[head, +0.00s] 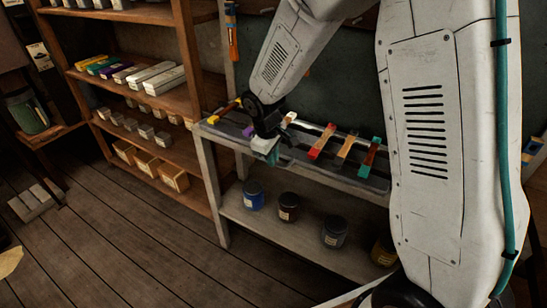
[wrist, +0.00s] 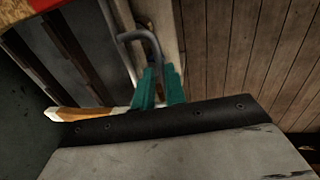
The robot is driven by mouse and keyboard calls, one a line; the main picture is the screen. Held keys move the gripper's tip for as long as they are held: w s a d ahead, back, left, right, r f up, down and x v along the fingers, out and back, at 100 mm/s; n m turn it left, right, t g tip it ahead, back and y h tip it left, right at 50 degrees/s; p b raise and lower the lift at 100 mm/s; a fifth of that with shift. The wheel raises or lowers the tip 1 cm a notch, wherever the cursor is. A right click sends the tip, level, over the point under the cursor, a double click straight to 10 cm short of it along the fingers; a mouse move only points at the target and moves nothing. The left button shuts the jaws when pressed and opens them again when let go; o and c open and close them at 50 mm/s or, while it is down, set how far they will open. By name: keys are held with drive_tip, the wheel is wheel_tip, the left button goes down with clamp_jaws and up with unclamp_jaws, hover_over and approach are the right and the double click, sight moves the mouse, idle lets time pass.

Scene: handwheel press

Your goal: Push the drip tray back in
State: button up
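The grey drip tray (head: 360,181) appears to be the long shallow one on top of the grey stand, with several coloured tools lying across it. In the wrist view a grey bent bar (wrist: 142,36), which looks like a handle, sticks out by a pale edge. My gripper (head: 270,152) is low at the stand's front edge.
A wooden shelf unit (head: 190,75) with boxes stands to the left. The plank floor (head: 130,240) in front is clear.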

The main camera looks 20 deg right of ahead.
drive_tip(key=o, duration=0.3)
drive_tip(key=shift+w+d, duration=0.15)
drive_tip(key=shift+d, duration=0.1)
drive_tip(key=shift+a, duration=0.1)
drive_tip(key=shift+a+r, duration=0.1)
drive_tip(key=shift+r, duration=0.15)
wheel_tip(320, 180, up, 7)
drive_tip(key=s+a, duration=0.1)
